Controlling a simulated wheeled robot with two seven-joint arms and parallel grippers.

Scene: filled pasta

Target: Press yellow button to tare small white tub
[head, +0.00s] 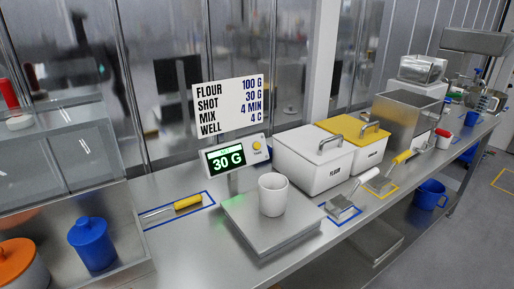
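The small white tub (273,197) stands upright on the steel weighing plate of the scale (248,234). Its inside is too small to make out. The scale's display head (236,156) stands behind the plate on a short post. Its green-lit screen (226,160) reads 30 G. A round yellow button (257,146) is on the right side of the display head, and nothing covers it. Neither of my grippers is in view.
A white bin marked FLOUR (311,168) and a yellow-lidded bin (347,138) stand right of the scale. Scoops (342,207) lie in front of them. A yellow-handled tool (187,203) lies left of the scale. A sign (229,105) stands behind. Bare steel counter (180,245) lies left of the plate.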

